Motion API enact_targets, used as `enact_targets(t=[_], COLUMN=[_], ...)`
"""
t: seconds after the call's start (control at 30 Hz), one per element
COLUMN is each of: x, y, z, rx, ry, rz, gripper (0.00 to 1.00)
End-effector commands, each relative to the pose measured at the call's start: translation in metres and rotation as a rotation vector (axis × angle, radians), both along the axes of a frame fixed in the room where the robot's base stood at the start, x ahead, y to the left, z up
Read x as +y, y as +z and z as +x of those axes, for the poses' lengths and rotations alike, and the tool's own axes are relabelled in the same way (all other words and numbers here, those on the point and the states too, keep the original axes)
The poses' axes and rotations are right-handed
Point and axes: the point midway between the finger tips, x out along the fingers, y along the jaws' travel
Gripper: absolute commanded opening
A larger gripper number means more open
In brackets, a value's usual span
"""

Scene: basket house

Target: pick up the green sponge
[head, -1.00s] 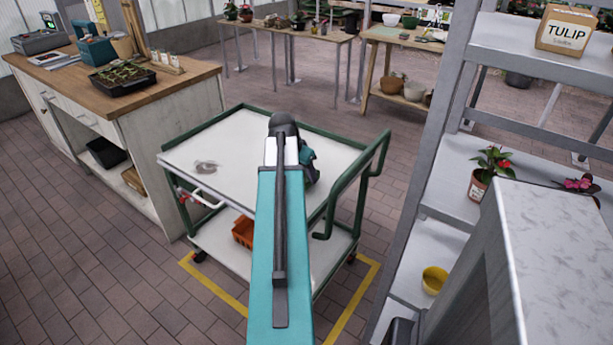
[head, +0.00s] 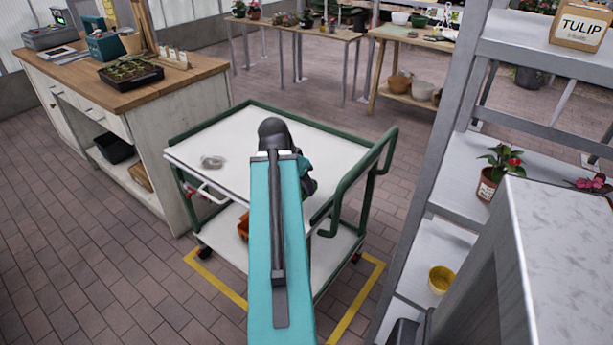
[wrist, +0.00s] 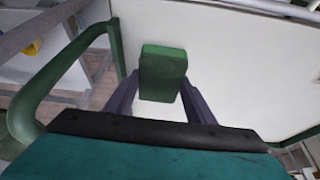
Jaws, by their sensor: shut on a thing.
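The green sponge (wrist: 162,72) is a dark green block in the middle of the wrist view. My gripper (wrist: 162,85) has a dark finger on either side of it and is shut on it. The white top of the cart (wrist: 230,60) lies behind the sponge; I cannot tell whether the sponge is clear of it. In the head view my teal arm reaches over the cart (head: 235,135) and hides the sponge and the fingertips.
The cart has a green rail and a raised handle (head: 365,185) close on the right of my arm. A grey shelf rack (head: 450,150) stands farther right. A wooden-topped cabinet (head: 120,85) stands at the left. A small grey object (head: 212,161) lies on the cart top.

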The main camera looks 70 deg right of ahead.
Motion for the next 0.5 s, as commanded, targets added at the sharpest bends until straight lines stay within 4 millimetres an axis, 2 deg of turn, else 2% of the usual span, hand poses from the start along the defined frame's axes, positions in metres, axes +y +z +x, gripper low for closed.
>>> enact_targets(t=[0.03, 0.17, 0.5], x=[0.0073, 0.0054, 0.0148], y=[0.0000, -0.0017, -0.0010], z=[-0.0005, 0.0021, 0.0022], rx=[0.001, 0.003, 0.004], ry=[0.001, -0.002, -0.002], rz=[0.001, 0.005, 0.006], gripper=[0.29, 0.29, 0.29])
